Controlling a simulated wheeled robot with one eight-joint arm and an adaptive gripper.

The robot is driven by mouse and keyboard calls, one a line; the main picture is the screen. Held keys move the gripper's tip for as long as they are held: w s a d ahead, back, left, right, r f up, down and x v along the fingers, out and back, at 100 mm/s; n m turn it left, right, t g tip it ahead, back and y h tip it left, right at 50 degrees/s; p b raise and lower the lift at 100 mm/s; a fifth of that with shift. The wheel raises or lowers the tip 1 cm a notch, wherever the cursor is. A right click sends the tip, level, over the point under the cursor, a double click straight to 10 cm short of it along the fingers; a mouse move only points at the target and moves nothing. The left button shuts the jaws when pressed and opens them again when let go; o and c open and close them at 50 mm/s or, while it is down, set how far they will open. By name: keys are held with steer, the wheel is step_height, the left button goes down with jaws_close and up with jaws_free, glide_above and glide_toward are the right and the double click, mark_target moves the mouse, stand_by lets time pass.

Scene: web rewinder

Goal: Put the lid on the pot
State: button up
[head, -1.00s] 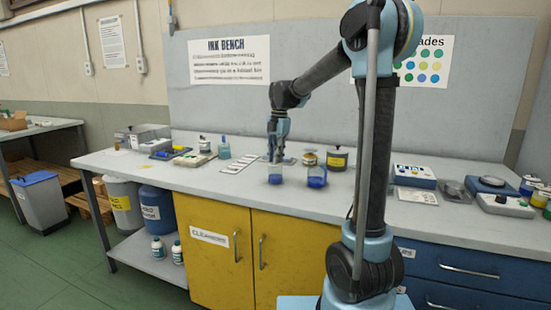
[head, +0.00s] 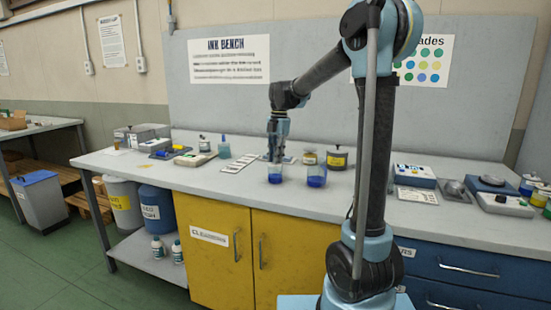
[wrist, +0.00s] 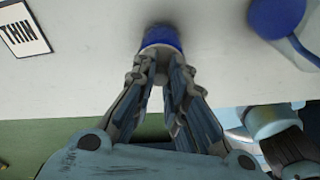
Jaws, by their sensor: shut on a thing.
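A smaller tin (head: 309,159) is beside the pot.
The ink bench (head: 225,185) has bare room along its front. White label cards (head: 238,165) lie left of my gripper. A spray bottle (head: 224,148) stands farther left. A blue-and-white device (head: 414,176) and a scale (head: 490,185) are at the right.

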stand_by(0.3)
steer(key=o, duration=1.3)
steer(key=shift+c, duration=0.2)
steer(key=shift+r, duration=3.45)
jaws_close()
